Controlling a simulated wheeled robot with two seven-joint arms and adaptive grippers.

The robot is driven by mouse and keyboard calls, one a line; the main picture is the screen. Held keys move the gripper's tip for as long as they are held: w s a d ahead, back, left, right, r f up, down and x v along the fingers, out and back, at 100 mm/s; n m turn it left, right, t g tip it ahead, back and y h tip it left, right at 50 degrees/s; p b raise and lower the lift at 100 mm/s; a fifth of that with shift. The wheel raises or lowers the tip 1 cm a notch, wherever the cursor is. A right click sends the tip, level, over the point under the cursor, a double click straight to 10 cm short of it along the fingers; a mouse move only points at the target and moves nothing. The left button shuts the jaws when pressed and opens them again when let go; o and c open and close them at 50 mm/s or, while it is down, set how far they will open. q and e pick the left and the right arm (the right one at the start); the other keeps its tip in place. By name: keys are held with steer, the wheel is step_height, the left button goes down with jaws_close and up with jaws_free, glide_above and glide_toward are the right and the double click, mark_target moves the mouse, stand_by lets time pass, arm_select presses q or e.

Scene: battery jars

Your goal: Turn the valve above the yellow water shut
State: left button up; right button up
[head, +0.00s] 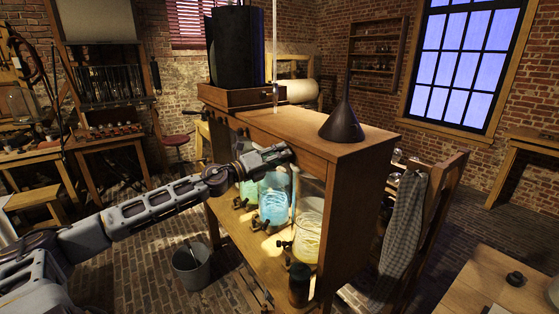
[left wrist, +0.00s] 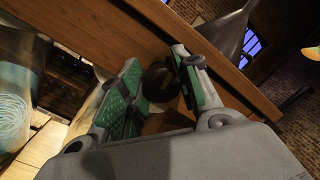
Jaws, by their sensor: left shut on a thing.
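The jar of yellow water (head: 308,236) stands at the right end of the lit bay under the wooden cabinet top (head: 312,146). The blue jar (head: 273,200) and a green jar (head: 249,190) stand to its left. My left gripper (head: 284,152) reaches in from the left to the front edge of the cabinet top, above the jars. In the left wrist view, my left gripper (left wrist: 157,66) has its green-padded fingers on either side of a dark round knob (left wrist: 160,84), which seems to be the valve, and is shut on it. The fingers hide part of the knob. My right gripper is not in view.
A dark funnel (head: 342,122) stands on the cabinet top, with a large black cylinder (head: 236,48) in a wooden tray at the left. A small dark bottle (head: 299,284) stands in front of the yellow jar. A grey cloth (head: 404,222) hangs at the right. A bucket (head: 191,266) stands on the floor.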

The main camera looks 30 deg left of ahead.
arm_select(q)
steer(key=shift+f+m+b, duration=0.15)
steer(key=shift+m+b, duration=0.2)
steer(key=shift+m, duration=0.55)
steer(key=o, duration=1)
steer(key=shift+s+a, duration=0.15)
steer(key=shift+s, duration=0.35)
steer(key=shift+v, duration=5.5)
steer(key=shift+a, duration=0.1)
